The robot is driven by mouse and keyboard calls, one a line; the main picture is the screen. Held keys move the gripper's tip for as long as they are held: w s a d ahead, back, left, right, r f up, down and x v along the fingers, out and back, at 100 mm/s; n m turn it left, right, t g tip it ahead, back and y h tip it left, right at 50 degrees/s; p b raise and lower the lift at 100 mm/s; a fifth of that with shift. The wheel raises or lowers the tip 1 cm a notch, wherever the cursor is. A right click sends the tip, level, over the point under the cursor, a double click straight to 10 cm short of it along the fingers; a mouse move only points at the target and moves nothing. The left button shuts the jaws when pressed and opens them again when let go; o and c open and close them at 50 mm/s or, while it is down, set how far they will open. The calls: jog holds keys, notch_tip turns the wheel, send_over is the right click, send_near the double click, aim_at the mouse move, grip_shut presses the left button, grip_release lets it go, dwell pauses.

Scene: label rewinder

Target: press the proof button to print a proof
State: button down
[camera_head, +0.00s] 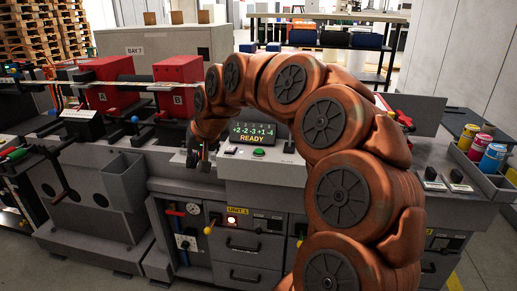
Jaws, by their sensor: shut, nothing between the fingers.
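The control console (235,168) stands at the middle of the machine, with a tilted display (252,133) reading "+2 -2 -3 +1 -4" and "READY". A green button (259,152) sits below the display, and a small pale button with a purple tint (231,150) is left of it. I cannot read their labels, so I cannot tell which is the proof button. My orange arm arches over the console from the right. My gripper (201,162) is shut and empty, pointing down at the console's left edge, left of both buttons. My arm hides the console's right part.
Red boxes marked A (107,84) and B (179,84) stand on the machine at the left. An open grey bin (126,182) is on its front. Colored cans (491,158) sit in a tray at the right. Drawers marked UNIT 1 (240,246) are below.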

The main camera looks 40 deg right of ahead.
jog(key=w+d+r+m+t+h, duration=0.1)
jog(key=d+m+h, duration=0.1)
jog(key=d, duration=1.2)
jog(key=w+d+r+m+t+h+p, duration=0.1)
jog(key=d+m, duration=0.4)
jog(key=d, duration=0.9)
jog(key=shift+w+d+r+h, duration=0.3)
jog(key=shift+w+h, duration=0.3)
jog(key=shift+w, duration=0.05)
jog(key=b, duration=0.2)
send_over(260, 151)
notch_tip(260, 151, down, 8)
jog(key=shift+r, duration=0.15)
jog(key=shift+f+b, duration=0.55)
jog(key=shift+f, duration=0.05)
jog(key=shift+f, duration=0.1)
jog(key=shift+f+b, duration=0.35)
jog(key=shift+b, duration=0.25)
